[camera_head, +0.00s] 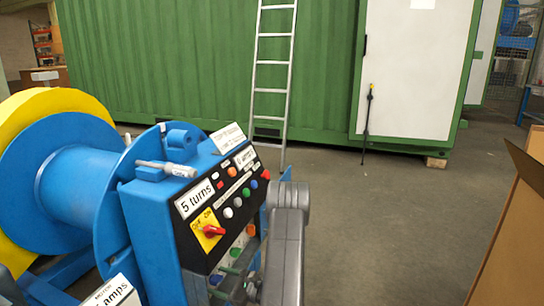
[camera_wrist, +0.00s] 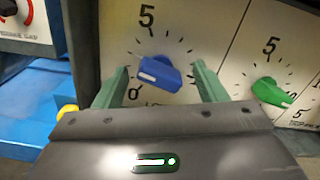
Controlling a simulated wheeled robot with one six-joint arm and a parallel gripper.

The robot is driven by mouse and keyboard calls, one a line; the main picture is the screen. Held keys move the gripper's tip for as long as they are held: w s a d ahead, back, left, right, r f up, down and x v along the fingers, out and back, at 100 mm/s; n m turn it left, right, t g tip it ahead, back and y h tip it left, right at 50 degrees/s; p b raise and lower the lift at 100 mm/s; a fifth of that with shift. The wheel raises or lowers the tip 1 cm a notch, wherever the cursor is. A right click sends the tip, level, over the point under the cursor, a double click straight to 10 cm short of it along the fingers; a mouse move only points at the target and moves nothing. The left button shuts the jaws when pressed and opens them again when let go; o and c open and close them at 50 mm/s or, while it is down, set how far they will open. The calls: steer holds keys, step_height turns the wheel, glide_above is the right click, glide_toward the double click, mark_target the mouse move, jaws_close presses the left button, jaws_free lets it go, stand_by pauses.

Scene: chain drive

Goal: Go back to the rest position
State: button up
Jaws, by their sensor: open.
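In the wrist view my gripper (camera_wrist: 161,70) is open, its two green fingers spread to the left and right of a blue knob (camera_wrist: 160,74). The knob sits on a white dial plate (camera_wrist: 208,35) marked 0 and 5. I cannot tell whether the fingers touch the plate; a gap shows on each side of the knob. In the head view my grey arm (camera_head: 287,235) reaches down at the right side of the blue control console (camera_head: 150,235), and the lower panel is partly hidden.
A green knob (camera_wrist: 270,92) is right of the blue one. The console carries a red switch (camera_head: 213,231) and several buttons. A blue spool (camera_head: 75,185) with a yellow flange stands left. A ladder (camera_head: 272,75) leans on a green container (camera_head: 185,60). A brown board (camera_head: 515,240) stands right; floor between is clear.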

steer(key=n, duration=0.8)
steer(key=shift+s, duration=0.1)
steer(key=shift+s+d+n+p, duration=0.2)
steer(key=shift+s+d+p, duration=0.1)
steer(key=shift+d, duration=0.5)
steer(key=shift+s+d+n+p, duration=0.15)
steer(key=shift+s+d+n, duration=0.1)
steer(key=shift+d, duration=0.55)
